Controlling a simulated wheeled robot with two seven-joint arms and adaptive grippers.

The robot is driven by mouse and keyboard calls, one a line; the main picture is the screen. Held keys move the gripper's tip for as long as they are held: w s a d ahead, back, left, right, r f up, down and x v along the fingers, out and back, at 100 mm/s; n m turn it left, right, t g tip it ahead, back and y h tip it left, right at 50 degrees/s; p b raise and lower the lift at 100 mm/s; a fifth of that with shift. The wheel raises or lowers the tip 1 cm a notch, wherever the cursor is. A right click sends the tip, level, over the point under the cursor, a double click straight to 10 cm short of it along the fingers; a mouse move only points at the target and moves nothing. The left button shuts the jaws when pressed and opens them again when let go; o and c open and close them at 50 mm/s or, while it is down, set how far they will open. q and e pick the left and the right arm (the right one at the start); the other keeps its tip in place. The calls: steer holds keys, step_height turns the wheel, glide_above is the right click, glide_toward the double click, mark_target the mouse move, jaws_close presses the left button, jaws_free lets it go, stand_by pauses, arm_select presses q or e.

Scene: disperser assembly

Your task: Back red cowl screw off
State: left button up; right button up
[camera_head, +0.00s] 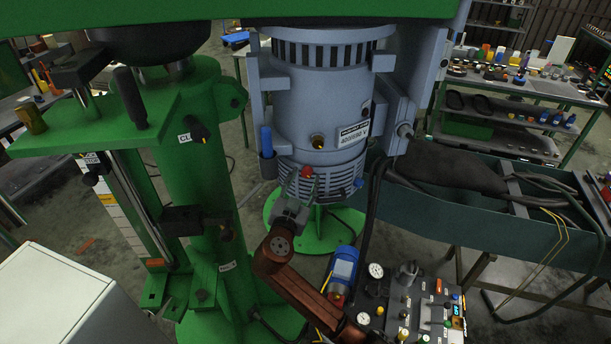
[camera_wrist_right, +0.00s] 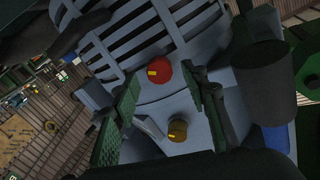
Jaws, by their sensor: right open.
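The red cowl screw (camera_head: 307,172) sits on the lower part of the blue-grey motor housing (camera_head: 315,100), just above its slotted cowl. In the right wrist view the red screw (camera_wrist_right: 160,70) has a yellow mark and lies between the tips of my right gripper (camera_wrist_right: 163,82). Both green-padded fingers stand apart, with a visible gap on each side of the screw. In the head view my right gripper (camera_head: 298,192) reaches up from below, close to the screw. My left gripper is not in view.
A brass-coloured knob (camera_wrist_right: 177,130) is near the red screw. A dark holder (camera_head: 268,167) with a blue pen-like item hangs beside the housing. A green column (camera_head: 190,170) stands to the left. A gauge panel (camera_head: 400,300) is below right.

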steer(key=shift+w+d, duration=0.15)
steer(key=shift+w, duration=0.55)
steer(key=shift+c, duration=0.6)
jaws_close()
